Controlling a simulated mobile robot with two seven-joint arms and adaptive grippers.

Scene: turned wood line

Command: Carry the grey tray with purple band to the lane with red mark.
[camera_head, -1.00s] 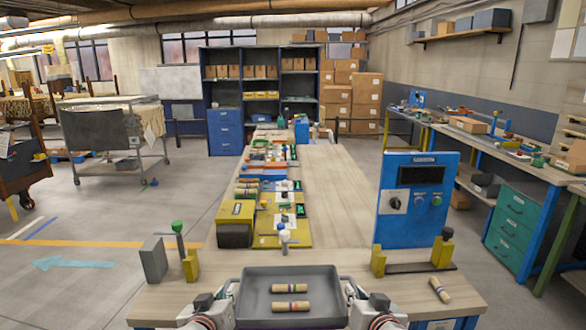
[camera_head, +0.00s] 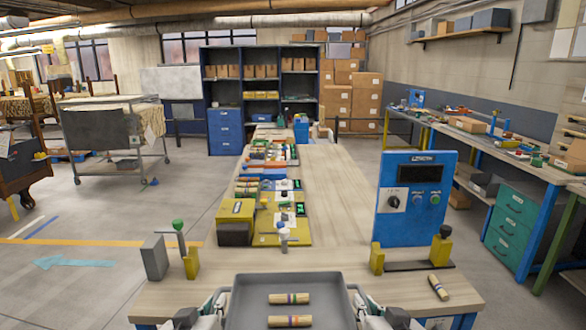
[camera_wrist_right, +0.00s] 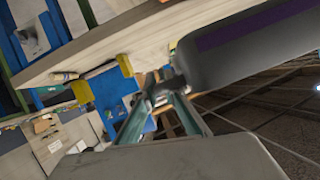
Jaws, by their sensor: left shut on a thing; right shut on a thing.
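The grey tray (camera_head: 238,300) is at the bottom centre of the head view, in front of the bench's near edge, with its front cut off by the frame. Two short wooden cylinders with coloured bands lie in it, a far one (camera_head: 289,299) and a near one (camera_head: 290,321). My left gripper (camera_head: 220,303) is shut on the tray's left side and my right gripper (camera_head: 362,303) on its right side. In the right wrist view the tray's outer wall carries a purple band (camera_wrist_right: 255,24), beside my right gripper (camera_wrist_right: 168,82). I cannot make out a red lane mark.
A long wooden bench (camera_head: 345,205) runs away from me, with yellow fixtures (camera_head: 238,212) and parts along its left side. A blue control panel (camera_head: 413,200) stands at the right; a loose wooden cylinder (camera_head: 438,287) lies near it. Grey floor (camera_head: 100,220) is open at left.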

